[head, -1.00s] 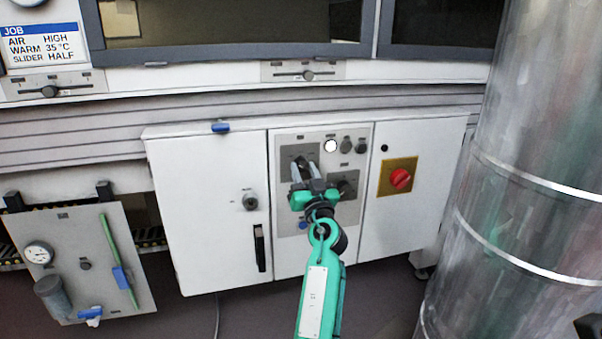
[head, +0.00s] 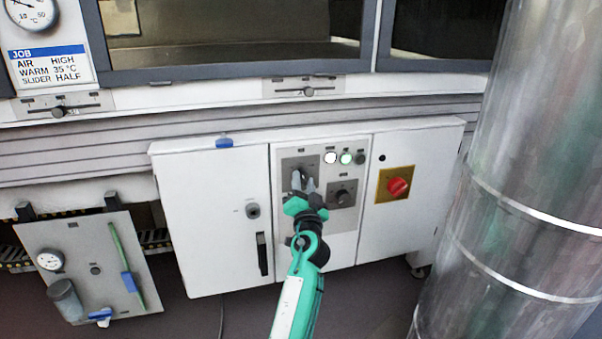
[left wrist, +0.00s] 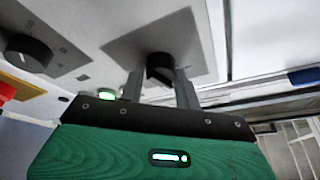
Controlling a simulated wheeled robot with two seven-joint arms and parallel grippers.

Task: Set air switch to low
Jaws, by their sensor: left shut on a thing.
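The switch knob (left wrist: 160,67) is dark and round and sits on a grey plate (head: 288,165) at the upper left of the middle cabinet panel. My left gripper (head: 304,184) is shut on this knob, with one finger on each side. In the left wrist view my two fingers (left wrist: 160,88) reach up to the knob. The fingers hide much of it, and I cannot read its markings or setting. My right gripper is not in view.
A second dark knob (head: 342,196) sits close to the right. Above it are a lit white lamp (head: 330,157) and a lit green lamp (head: 347,157). A red switch (head: 397,187) is further right. The job card (head: 48,66) reads AIR HIGH. A metal duct (head: 510,180) stands at right.

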